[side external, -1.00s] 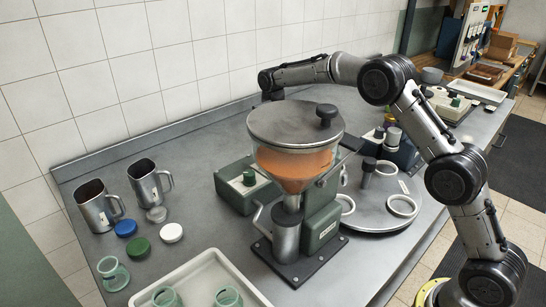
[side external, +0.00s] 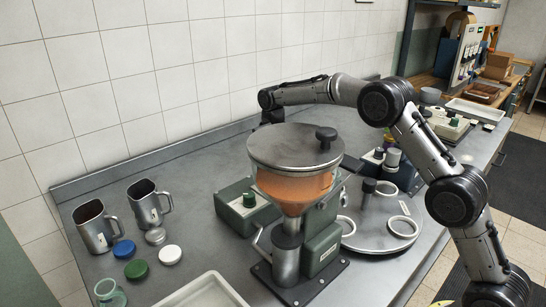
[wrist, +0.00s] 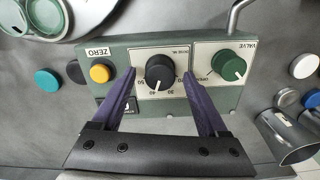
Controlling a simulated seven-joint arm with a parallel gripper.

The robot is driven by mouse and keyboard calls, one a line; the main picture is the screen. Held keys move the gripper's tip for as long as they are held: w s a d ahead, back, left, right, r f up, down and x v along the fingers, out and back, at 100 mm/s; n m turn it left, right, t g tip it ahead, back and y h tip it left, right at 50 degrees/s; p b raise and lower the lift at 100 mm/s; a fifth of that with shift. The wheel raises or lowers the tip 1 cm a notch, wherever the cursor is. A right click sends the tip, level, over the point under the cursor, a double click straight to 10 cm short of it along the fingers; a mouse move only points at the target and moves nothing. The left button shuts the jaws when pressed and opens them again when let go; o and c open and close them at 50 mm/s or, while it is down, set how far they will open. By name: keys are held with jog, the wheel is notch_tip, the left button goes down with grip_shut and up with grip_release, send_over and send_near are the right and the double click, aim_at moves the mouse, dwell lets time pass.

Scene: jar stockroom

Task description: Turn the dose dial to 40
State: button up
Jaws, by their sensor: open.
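The dose dial (wrist: 160,72) is a black round knob on a green control box (wrist: 122,50), with a numbered scale along its lower side in the wrist view. Its white mark points down toward the scale, near 40; I cannot read the exact setting. My gripper (wrist: 160,76) is open, its purple fingers on either side of the dial with gaps visible. In the side external view the box (side external: 232,218) stands left of the hopper (side external: 295,185), which hides the dial; my gripper is not distinguishable there.
A green valve knob (wrist: 229,65) and a yellow zero button (wrist: 99,73) flank the dial on the box. Metal jugs (side external: 95,227), loose lids (side external: 137,269) and a white tray (side external: 205,291) lie left and in front. A turntable (side external: 375,238) is at right.

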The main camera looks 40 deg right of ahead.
notch_tip(320, 180, up, 13)
dwell(0.3)
